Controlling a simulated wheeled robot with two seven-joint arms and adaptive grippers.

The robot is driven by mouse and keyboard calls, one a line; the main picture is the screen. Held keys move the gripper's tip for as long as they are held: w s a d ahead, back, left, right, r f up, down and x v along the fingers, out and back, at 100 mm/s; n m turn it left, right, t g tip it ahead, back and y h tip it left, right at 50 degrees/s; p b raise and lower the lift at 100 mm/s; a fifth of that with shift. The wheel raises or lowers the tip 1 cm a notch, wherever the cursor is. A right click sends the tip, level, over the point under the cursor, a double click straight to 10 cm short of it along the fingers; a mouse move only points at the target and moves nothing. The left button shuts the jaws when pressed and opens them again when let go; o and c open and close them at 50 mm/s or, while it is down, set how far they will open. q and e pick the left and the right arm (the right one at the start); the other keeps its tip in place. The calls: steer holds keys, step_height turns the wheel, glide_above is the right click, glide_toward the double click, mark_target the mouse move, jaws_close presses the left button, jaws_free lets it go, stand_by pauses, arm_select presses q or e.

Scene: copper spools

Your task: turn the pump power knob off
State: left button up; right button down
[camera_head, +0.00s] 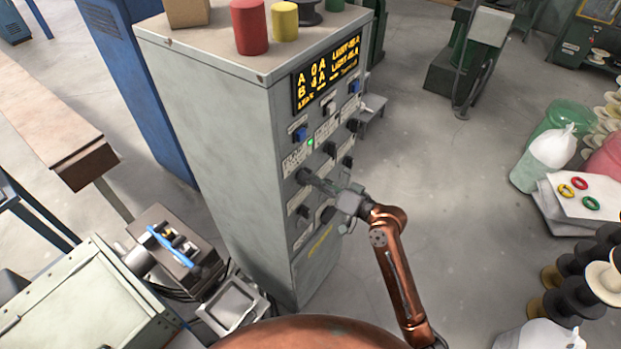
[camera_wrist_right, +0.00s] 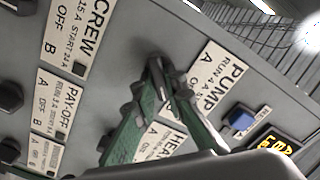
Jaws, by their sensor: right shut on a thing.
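The grey control cabinet (camera_head: 215,120) stands in the middle of the head view, with several dark knobs and white labels on its panel. My right gripper (camera_head: 318,181) reaches the panel from the right, its fingers at a dark knob (camera_head: 303,175) on the left side. In the wrist view, the fingers of the right gripper (camera_wrist_right: 155,85) are closed around a dark knob (camera_wrist_right: 154,70) beside the PUMP label (camera_wrist_right: 217,75). The fingers cover much of the knob, so I cannot tell its exact setting. My left gripper is not in view.
A lit display (camera_head: 326,72) and a blue button (camera_head: 300,133) sit above the knobs.

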stand_by(0.4)
steer(key=shift+s+n+b, duration=0.1)
steer(key=shift+n+b, duration=3.4)
steer(key=shift+n, duration=0.8)
steer(key=c, duration=2)
jaws_free()
